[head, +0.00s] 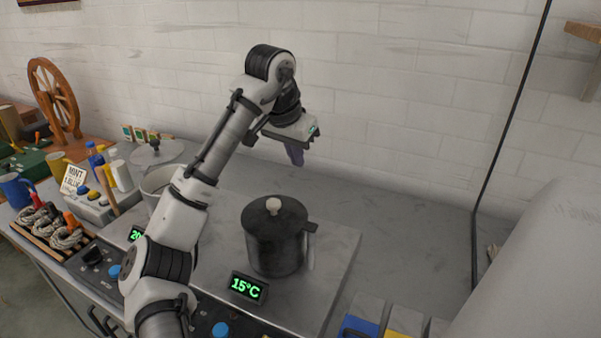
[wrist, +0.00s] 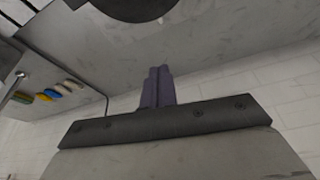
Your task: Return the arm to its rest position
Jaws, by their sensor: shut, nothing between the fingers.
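My gripper (head: 297,156) hangs at the end of my raised arm, above and behind the dark lidded pot in the head view. Its purple-grey fingers are together with nothing between them. In the wrist view the shut fingers (wrist: 158,86) show at the middle, against the counter and the white brick wall. My arm reaches up from the bottom of the head view and bends over toward the wall.
The dark pot (head: 275,238) stands on the counter behind a 15°C display (head: 248,287). A lighter pot (head: 155,183) is partly hidden by my arm. Wool skeins (head: 62,232) lie at left near a MINT sign (head: 74,179).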

